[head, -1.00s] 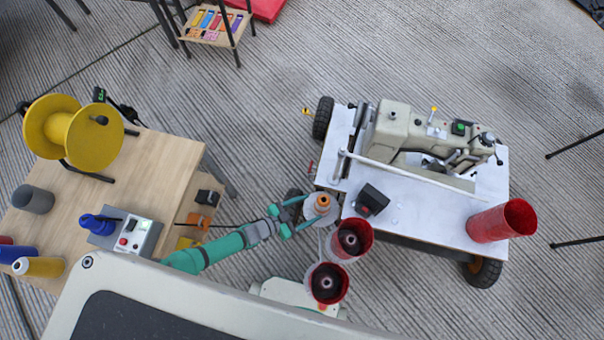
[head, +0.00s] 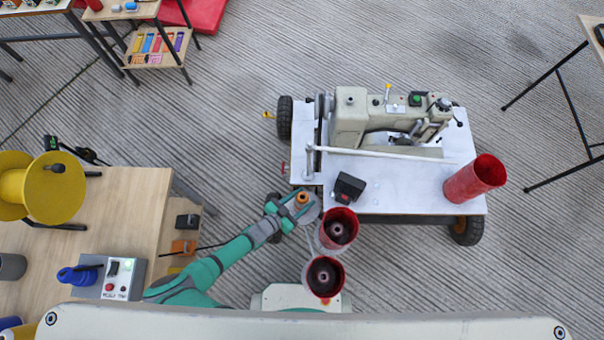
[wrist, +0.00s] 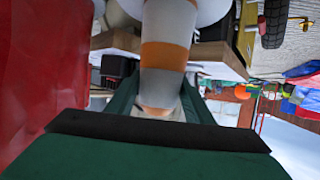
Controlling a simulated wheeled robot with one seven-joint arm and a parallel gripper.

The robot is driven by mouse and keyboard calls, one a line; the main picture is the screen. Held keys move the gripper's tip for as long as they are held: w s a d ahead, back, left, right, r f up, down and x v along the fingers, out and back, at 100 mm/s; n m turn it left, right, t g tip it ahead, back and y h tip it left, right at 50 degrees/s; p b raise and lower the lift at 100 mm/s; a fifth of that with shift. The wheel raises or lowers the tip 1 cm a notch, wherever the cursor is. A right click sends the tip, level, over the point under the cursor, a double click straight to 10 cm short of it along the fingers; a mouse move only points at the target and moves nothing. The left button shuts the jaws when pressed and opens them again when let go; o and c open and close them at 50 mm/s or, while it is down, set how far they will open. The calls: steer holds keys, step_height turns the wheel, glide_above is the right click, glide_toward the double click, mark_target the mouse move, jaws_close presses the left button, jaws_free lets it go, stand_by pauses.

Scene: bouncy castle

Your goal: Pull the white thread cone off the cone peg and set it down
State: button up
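In the head view, the cone (head: 313,213) shows from above as a whitish disc with an orange top, left of two red cups. My gripper (head: 309,201) has its teal fingers on either side of the cone's top and looks open around it. In the wrist view, the cone's narrow end reaches between the dark green fingers of the gripper (wrist: 162,85); contact cannot be made out. The peg itself is hidden inside the cone.
Two red cups (head: 350,219) (head: 339,284) with dark cores stand close to the right of the cone. A white cart (head: 390,190) carries a sewing machine (head: 375,120), a black box (head: 349,187) and a red cylinder (head: 474,179). A wooden table (head: 125,205) stands at the left.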

steer(key=c, duration=0.7)
steer(key=shift+r, duration=0.15)
steer(key=shift+r, duration=0.7)
steer(key=shift+r, duration=0.35)
steer(key=shift+r, duration=3)
steer(key=shift+r, duration=1.95)
